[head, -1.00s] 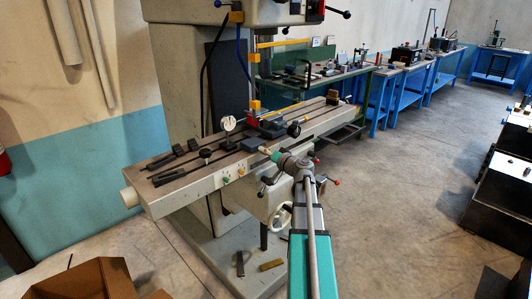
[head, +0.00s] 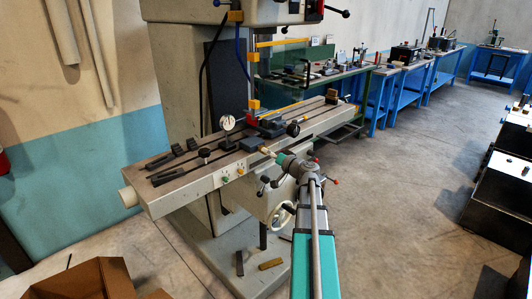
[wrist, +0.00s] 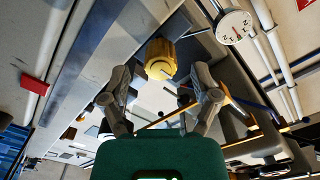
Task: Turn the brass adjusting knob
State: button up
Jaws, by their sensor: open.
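The brass adjusting knob (wrist: 160,58) is a yellow ribbed cylinder with a flat round end face, in the upper middle of the wrist view. My gripper (wrist: 160,88) is open, with one grey finger to the lower left of the knob and one to its lower right. The knob shows beyond the fingertips, and no contact is visible. In the head view my gripper (head: 268,152) is at the front edge of the machine table (head: 190,198). The knob is too small to make out clearly there.
A white dial gauge (head: 228,123) stands on the machine table and also shows in the wrist view (wrist: 234,25). Black clamps (head: 172,158) lie on the table's left part. A white handwheel (head: 281,216) sits below. An open cardboard box (head: 88,280) is at lower left.

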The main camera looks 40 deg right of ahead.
jog(key=s, duration=0.9)
jog(key=shift+s+d, duration=0.2)
jog(key=shift+d, duration=0.15)
jog(key=w+a+f+n+g+y, duration=0.25)
jog(key=a+f+g, duration=0.2)
jog(key=a, duration=0.75)
jog(key=w+a+f+n+g+y, duration=0.25)
jog(key=a+f+g, duration=0.2)
jog(key=a, duration=0.65)
jog(key=s+a+f+n+g+h, duration=0.1)
jog(key=s+a+f+g+h, duration=0.3)
jog(key=a, duration=0.7)
jog(key=s+a+f+n+g+h, duration=0.2)
jog(key=s+a+f+g, duration=0.35)
jog(key=a, duration=0.45)
notch_tip(320, 180, up, 16)
jog(key=p, duration=1.5)
jog(key=shift+w+f+p, duration=0.15)
jog(key=shift+f+p, duration=0.1)
jog(key=shift+p, duration=0.05)
jog(key=shift+t, duration=0.25)
jog(key=shift+c, duration=0.3)
